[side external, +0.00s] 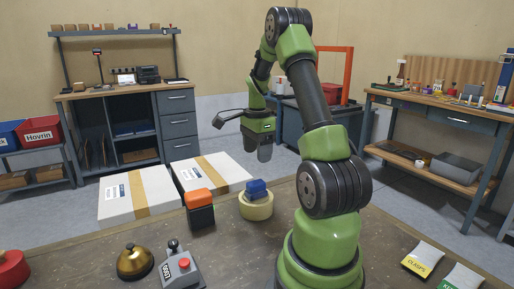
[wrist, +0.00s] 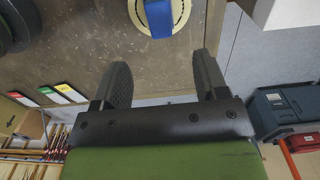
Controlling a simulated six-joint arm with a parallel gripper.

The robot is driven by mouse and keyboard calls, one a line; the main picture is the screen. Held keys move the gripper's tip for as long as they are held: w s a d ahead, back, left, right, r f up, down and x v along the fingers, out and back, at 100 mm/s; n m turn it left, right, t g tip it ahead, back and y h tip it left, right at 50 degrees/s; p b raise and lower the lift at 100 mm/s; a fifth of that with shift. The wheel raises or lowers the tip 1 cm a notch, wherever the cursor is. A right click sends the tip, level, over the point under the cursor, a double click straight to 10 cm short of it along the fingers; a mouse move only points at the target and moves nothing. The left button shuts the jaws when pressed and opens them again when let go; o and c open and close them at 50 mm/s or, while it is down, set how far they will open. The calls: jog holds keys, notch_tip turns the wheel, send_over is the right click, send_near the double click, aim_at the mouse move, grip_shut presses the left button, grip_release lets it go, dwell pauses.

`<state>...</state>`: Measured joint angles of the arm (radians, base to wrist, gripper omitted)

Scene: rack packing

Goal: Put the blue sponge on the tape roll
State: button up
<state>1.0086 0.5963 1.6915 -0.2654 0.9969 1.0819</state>
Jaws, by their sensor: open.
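The blue sponge (side external: 257,189) rests on top of the cream tape roll (side external: 257,208) on the work table in the side view. The sponge (wrist: 158,17) also lies across the tape roll (wrist: 182,12) at the top edge of the wrist view, where both are partly cut off. My gripper (wrist: 162,75) is open, with nothing between its fingers. In the side view my gripper (side external: 264,150) is raised above and behind the tape roll, apart from the sponge.
An orange and black block (side external: 199,208) stands left of the tape roll. A brass bell (side external: 134,262) and a grey control box with a red button (side external: 181,270) sit at the front left. Two white boxes (side external: 139,197) are beyond the table. Label cards (side external: 424,259) lie right.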

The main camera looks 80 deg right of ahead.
jog(key=w+a+r+n+t, duration=0.2)
jog(key=a+r+n, duration=0.4)
jog(key=a, duration=0.3)
jog(key=w+a+r+n+t, duration=0.25)
jog(key=a+r+n, duration=0.3)
jog(key=a, duration=0.35)
jog(key=s+a+r+n+t+y, duration=0.2)
jog(key=s+a+n, duration=0.6)
jog(key=a+n, duration=0.3)
jog(key=shift+a+r+t, duration=0.35)
jog(key=shift+a, duration=0.65)
